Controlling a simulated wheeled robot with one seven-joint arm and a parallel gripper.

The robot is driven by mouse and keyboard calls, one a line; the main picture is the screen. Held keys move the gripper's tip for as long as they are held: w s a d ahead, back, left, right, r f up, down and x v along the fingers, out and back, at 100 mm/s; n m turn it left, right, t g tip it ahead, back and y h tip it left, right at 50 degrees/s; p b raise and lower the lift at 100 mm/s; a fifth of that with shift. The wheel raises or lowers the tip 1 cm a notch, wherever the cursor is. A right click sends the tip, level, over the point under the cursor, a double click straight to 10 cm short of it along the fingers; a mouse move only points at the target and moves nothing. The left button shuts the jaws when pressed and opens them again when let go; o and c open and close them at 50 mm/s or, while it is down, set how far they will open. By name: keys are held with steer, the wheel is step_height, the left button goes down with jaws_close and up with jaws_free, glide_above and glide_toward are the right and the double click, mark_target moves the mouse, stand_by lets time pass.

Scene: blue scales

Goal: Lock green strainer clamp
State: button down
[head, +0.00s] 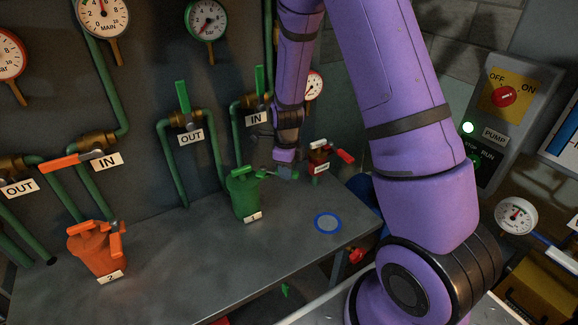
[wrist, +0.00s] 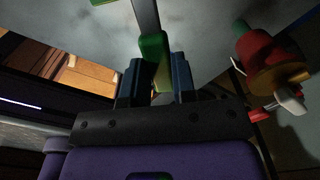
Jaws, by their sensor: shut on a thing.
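The green strainer (head: 244,198) stands on the grey bench, with a label reading 1 on its front. Its green clamp handle (head: 262,174) sticks out to the right from its top. My gripper (head: 284,172) is at the outer end of this handle. In the wrist view, the blue fingers of my gripper (wrist: 158,82) are shut on the green handle grip (wrist: 154,47), with a grey metal bar running on from it. The strainer's lid and the clamp's far end are not clear in the wrist view.
A red valve (head: 319,158) stands just right of my gripper and shows close by in the wrist view (wrist: 262,55). The orange strainer (head: 95,247) stands at left. A blue-rimmed disc (head: 327,223) lies on the bench (head: 200,265). Green pipes rise behind.

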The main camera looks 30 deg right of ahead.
steer(key=shift+s+a+m, duration=0.35)
steer(key=shift+a+m, duration=0.55)
steer(key=shift+m, duration=0.55)
steer(key=shift+s+a+m, duration=0.3)
steer(key=shift+a+m, duration=0.55)
steer(key=shift+m, duration=0.65)
steer(key=shift+s+a+m, duration=0.35)
steer(key=shift+a+m, duration=0.55)
steer(key=shift+m, duration=0.55)
steer(key=c, duration=0.9)
jaws_free()
step_height(320, 180, up, 11)
steer(key=shift+f, duration=0.1)
